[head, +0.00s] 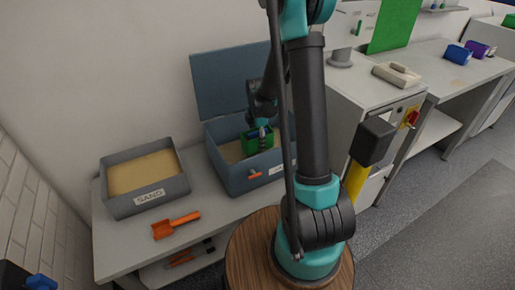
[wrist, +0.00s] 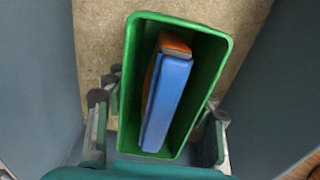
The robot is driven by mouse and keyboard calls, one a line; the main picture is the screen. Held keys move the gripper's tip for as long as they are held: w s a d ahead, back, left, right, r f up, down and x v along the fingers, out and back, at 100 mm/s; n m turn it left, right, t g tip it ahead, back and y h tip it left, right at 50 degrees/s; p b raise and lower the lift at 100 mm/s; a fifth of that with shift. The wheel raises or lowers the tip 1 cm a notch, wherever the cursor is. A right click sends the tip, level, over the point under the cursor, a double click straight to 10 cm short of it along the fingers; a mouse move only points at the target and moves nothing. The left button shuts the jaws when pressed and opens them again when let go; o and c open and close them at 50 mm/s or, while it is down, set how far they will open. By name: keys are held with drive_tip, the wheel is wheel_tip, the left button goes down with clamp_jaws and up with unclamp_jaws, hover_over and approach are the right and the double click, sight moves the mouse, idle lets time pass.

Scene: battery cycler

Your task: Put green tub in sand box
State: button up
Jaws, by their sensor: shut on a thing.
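The green tub (head: 256,141) is at the mouth of the blue-grey lidded sand box (head: 238,181) in the head view. Its lid (head: 231,80) stands open. In the wrist view the green tub (wrist: 219,45) fills the middle, upright, with a blue block (wrist: 166,102) and an orange block (wrist: 175,44) inside. My gripper (wrist: 158,120) has its fingers on both sides of the tub and is shut on it. Sand (wrist: 100,35) shows beneath and behind the tub. I cannot tell whether the tub touches the sand.
An open grey tray labelled SAND (head: 151,198) stands left on the bench. An orange scoop (head: 176,225) lies in front of it. A cabinet with a red switch (head: 411,117) stands right of the box. Blue and purple tubs (head: 459,54) stand on the far right bench.

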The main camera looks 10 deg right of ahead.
sight(257, 148)
drive_tip(key=shift+f, duration=1.95)
drive_tip(key=shift+f, duration=0.1)
drive_tip(key=o, duration=1.4)
drive_tip(key=shift+o, duration=0.2)
